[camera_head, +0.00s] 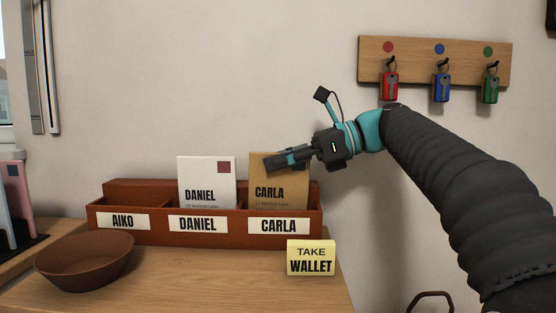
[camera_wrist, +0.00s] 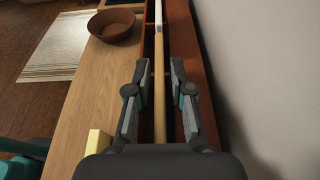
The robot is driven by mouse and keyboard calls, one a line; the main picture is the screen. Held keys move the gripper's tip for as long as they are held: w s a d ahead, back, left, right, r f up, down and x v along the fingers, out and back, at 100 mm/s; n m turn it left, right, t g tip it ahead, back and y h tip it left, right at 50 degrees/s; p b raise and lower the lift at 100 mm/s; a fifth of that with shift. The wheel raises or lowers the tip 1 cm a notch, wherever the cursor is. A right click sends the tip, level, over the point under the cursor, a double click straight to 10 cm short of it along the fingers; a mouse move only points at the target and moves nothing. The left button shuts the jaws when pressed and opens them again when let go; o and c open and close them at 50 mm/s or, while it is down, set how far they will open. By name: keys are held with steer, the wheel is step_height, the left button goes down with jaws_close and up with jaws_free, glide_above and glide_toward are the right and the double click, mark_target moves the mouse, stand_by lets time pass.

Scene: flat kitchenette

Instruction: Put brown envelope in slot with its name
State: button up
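The brown envelope (camera_head: 265,192), printed CARLA, stands upright in the slot labelled CARLA (camera_head: 278,226) of the reddish-brown wooden letter rack (camera_head: 147,237). Its lower part is hidden behind the rack's front wall. My gripper (camera_head: 272,162) is at the envelope's upper edge and covers part of its top right. In the wrist view, the fingers of my gripper (camera_wrist: 159,72) stand apart on both sides of the envelope (camera_wrist: 159,100), with a visible gap on each side. The gripper is open and holds nothing.
A white envelope (camera_head: 207,181) printed DANIEL stands in the DANIEL slot. A brown bowl (camera_head: 85,262) and a yellow TAKE WALLET note (camera_head: 311,258) are in front. Key hooks (camera_head: 430,62) hang on the wall at upper right.

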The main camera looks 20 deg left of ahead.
steer(key=shift+o, duration=0.4)
steer(key=v, duration=1.2)
steer(key=shift+f, duration=0.1)
steer(key=s+d+f+n+t+h, duration=0.3)
steer(key=s+f, duration=0.5)
steer(key=f, duration=0.4)
steer(key=s+d+f+n+t+h, duration=0.3)
steer(key=s+d+f+n+h, duration=0.3)
steer(key=d+f, duration=0.4)
steer(key=s+d+f+n+t+h, duration=0.2)
steer(key=s+d+f+n+h, duration=0.3)
steer(key=s+f, duration=0.5)
step_height(320, 180, down, 5)
steer(key=shift+d+f+n+t, duration=0.15)
steer(key=shift+d+n+t, duration=0.25)
steer(key=shift+d+n, duration=0.45)
